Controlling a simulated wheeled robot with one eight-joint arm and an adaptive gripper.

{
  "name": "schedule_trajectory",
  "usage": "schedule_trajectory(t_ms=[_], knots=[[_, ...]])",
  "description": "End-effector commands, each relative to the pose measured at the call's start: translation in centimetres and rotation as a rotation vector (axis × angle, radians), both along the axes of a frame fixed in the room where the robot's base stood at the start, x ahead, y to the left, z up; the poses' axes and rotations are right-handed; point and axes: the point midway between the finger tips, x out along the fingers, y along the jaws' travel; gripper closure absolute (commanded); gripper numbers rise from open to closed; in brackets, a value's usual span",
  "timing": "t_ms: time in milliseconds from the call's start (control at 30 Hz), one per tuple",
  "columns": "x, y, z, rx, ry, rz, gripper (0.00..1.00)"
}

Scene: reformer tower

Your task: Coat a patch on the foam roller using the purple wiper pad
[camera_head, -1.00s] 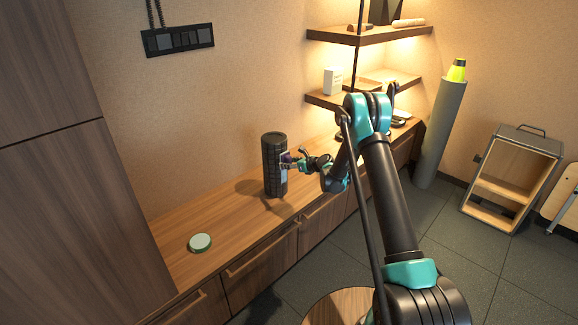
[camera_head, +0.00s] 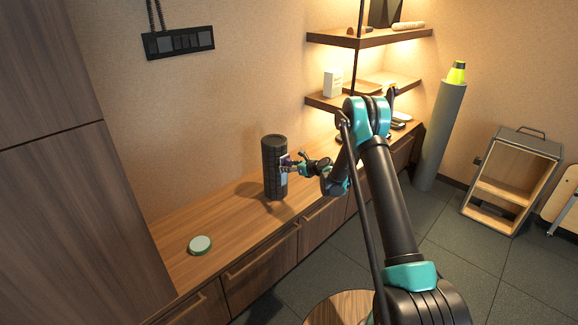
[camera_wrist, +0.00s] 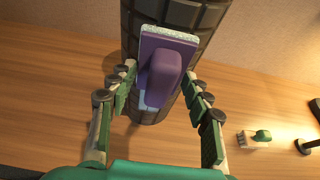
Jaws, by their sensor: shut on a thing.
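The dark, grooved foam roller (camera_head: 270,185) stands upright on the wooden counter. It also fills the upper middle of the wrist view (camera_wrist: 205,25). My gripper (camera_head: 291,167) is at the roller's right side in the head view. It is shut on the purple wiper pad (camera_wrist: 165,72), whose handle sits between the fingers in the wrist view. The pad's pale grey face is turned to the roller and looks against it, though exact contact is hidden. A pale blue area (camera_wrist: 150,103) shows on the roller beside and below the pad.
A round, pale green-topped tin (camera_head: 200,244) stands on the counter (camera_head: 225,220) at the left, with bare wood around it. Lit shelves (camera_head: 340,103) hang behind my arm. A small brush-like item (camera_wrist: 255,137) lies right of the roller in the wrist view.

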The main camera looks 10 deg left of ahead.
Motion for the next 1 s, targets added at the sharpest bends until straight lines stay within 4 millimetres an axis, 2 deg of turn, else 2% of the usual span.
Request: schedule_trajectory(t_ms=[267,1000], knots=[[-0.1,-0.1,-1.1,0.000,0.000,0.000,0.74],[0.0,0.1,1.8,0.000,0.000,0.000,0.74]])
